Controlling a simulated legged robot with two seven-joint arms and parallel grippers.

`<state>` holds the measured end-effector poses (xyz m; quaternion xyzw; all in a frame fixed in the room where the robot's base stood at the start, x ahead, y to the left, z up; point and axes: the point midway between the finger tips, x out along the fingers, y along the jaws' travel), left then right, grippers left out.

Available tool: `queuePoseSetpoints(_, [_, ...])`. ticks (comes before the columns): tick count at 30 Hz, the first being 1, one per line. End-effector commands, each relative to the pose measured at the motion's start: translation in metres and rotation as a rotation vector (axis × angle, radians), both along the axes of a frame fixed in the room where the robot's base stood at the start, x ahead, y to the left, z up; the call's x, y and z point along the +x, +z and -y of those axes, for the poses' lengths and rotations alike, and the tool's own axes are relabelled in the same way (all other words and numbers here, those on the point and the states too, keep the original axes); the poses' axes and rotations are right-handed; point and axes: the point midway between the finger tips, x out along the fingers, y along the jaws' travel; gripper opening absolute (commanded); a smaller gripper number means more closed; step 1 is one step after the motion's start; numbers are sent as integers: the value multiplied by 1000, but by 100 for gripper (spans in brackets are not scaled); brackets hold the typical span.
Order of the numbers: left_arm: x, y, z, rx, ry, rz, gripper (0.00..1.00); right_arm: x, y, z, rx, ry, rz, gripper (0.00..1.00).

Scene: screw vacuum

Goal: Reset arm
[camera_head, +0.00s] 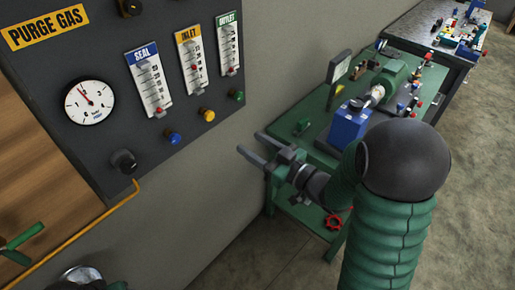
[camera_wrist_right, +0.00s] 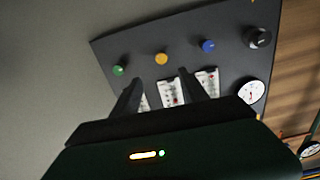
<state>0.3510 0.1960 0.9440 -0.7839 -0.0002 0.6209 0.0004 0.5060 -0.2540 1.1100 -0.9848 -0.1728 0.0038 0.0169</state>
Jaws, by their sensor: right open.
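My right gripper (camera_head: 249,143) is in front of the dark purge gas panel (camera_head: 110,50), below and right of its knobs. Its two fingers are apart with nothing between them. In the right wrist view the fingers of the right gripper (camera_wrist_right: 160,82) point toward the panel (camera_wrist_right: 190,50), with a gap between them and the panel. My right arm (camera_head: 390,240) reaches in from the lower right.
The panel carries a blue knob (camera_head: 173,137), a yellow knob (camera_head: 207,114), a green knob (camera_head: 237,96), a black knob (camera_head: 123,161) and a round gauge (camera_head: 89,103). A green bench (camera_head: 300,150) with machinery stands behind the right arm. A dark table (camera_head: 420,35) is farther back.

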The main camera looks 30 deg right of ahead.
Motion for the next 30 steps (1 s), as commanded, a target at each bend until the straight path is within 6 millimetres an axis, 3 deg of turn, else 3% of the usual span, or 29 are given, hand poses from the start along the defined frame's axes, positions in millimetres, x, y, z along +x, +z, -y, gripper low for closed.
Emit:
queuePoseSetpoints(5, [0, -1, 0, 0, 0, 0, 59, -11, 0, 4, 0, 0, 0, 52])
queuePoseSetpoints(19, [0, -1, 0, 0, 0, 0, 59, -8, -5, 4, -19, -17, -25, 52])
queuePoseSetpoints(22, [0, -1, 0, 0, 0, 0, 59, 3, -26, 9, -85, -91, -130, 52])
queuePoseSetpoints(25, [0, -1, 0, 0, 0, 0, 59, 7, -63, 16, -173, -204, -331, 52])
queuePoseSetpoints(28, [0, -1, 0, 0, 0, 0, 59, -13, -104, 15, -238, -297, -587, 52])
queuePoseSetpoints(30, [0, -1, 0, 0, 0, 0, 59, -40, -128, 6, -262, -329, -776, 52])
